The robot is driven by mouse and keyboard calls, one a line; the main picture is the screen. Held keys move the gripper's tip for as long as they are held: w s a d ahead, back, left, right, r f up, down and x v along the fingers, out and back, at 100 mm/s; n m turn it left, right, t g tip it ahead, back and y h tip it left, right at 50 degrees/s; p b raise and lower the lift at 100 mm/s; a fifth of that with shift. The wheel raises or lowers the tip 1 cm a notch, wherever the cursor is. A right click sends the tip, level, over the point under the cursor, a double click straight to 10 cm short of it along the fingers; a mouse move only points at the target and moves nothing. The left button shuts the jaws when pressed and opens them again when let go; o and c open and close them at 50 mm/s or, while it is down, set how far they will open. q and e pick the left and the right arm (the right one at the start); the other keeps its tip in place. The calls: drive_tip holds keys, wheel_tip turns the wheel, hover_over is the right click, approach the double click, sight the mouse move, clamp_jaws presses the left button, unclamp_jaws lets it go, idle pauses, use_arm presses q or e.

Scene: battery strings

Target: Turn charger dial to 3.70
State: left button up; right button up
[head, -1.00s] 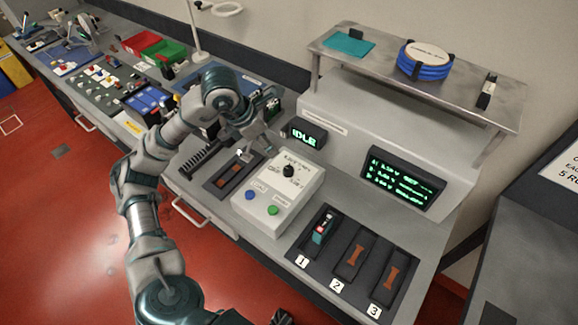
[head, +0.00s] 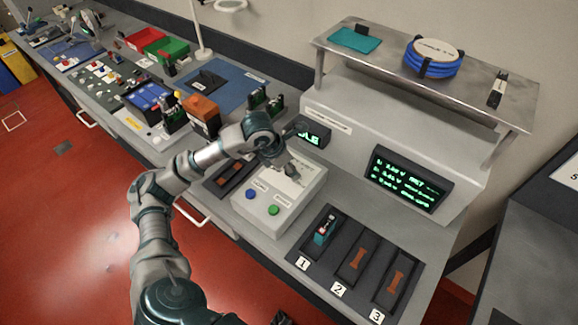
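The charger (head: 284,196) is a pale box on the bench with a blue button (head: 251,194) and a green button (head: 274,210). My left gripper (head: 291,172) is over the upper part of its top face, where the dial sits. The gripper and wrist hide the dial, so its pointer does not show. I cannot tell whether the fingers touch the dial or how far apart they are. A small dark part at the bottom edge may be the tip of my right gripper (head: 283,318); its fingers cannot be made out.
A small display (head: 312,134) is partly covered by my arm. A larger green-text screen (head: 405,180) is too small to read surely. A numbered bay tray (head: 330,272) holds a teal battery (head: 325,231) in bay 1. A shelf (head: 500,110) overhangs behind.

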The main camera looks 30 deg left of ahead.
use_arm(q)
clamp_jaws()
